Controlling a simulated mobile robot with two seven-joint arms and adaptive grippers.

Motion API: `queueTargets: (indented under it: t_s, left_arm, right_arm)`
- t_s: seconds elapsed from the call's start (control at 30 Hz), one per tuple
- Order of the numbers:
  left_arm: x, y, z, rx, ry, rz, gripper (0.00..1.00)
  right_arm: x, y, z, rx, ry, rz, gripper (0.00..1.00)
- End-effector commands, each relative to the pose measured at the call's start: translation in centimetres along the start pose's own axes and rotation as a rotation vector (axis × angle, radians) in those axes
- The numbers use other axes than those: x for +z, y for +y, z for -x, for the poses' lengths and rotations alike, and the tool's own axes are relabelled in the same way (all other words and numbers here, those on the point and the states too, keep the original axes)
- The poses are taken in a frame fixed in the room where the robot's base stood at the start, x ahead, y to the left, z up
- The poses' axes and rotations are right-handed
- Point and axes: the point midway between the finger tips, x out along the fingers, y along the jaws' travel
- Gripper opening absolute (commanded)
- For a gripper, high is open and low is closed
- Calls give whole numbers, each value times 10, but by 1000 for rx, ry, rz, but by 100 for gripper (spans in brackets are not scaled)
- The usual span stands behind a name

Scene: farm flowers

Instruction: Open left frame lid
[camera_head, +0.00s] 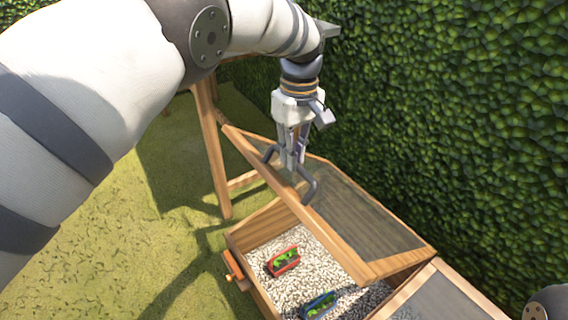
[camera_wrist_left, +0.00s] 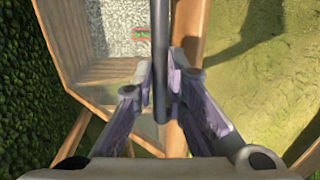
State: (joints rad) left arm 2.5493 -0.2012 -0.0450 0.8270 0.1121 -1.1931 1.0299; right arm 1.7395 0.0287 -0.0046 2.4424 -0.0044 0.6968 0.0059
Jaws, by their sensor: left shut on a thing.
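The left frame lid (camera_head: 362,222) is a wooden frame with a see-through pane, tilted up over the left cold frame (camera_head: 240,242). A dark curved handle (camera_head: 311,190) stands on the lid's raised edge. My left gripper (camera_head: 293,165) is shut on this handle. In the left wrist view the handle (camera_wrist_left: 160,60) runs as a dark bar between the fingers (camera_wrist_left: 161,95). Inside the box, a red-edged packet (camera_head: 284,261) and a blue-edged packet (camera_head: 319,306) lie on pale gravel. My right gripper is not in view.
A second frame lid (camera_head: 440,298) adjoins at the lower right. A wooden turn piece (camera_head: 233,268) sits on the box's front left wall. A dense hedge (camera_head: 450,100) stands behind and to the right. Grass (camera_head: 110,265) at the left is open.

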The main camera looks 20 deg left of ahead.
Motion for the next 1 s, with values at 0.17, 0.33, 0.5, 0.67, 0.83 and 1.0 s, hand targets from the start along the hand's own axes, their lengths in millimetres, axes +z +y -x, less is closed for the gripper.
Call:
queueTargets:
  t_s: [0.17, 0.33, 0.5, 0.67, 0.83, 1.0]
  left_arm:
    - [8, 16, -8, 48, -5, -5, 0]
    - [8, 16, -9, 47, -5, -4, 0]
    - [8, 16, -9, 46, -6, -4, 33]
    - [6, 15, -8, 47, -4, -4, 33]
    - [5, 14, -6, 45, -1, -3, 33]
    - [4, 13, -5, 43, 0, -2, 33]
  right_arm:
    - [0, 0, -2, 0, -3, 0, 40]
    - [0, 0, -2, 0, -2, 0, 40]
    - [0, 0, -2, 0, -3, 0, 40]
    - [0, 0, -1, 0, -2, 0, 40]
    - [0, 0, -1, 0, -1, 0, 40]
    - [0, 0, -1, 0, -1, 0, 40]
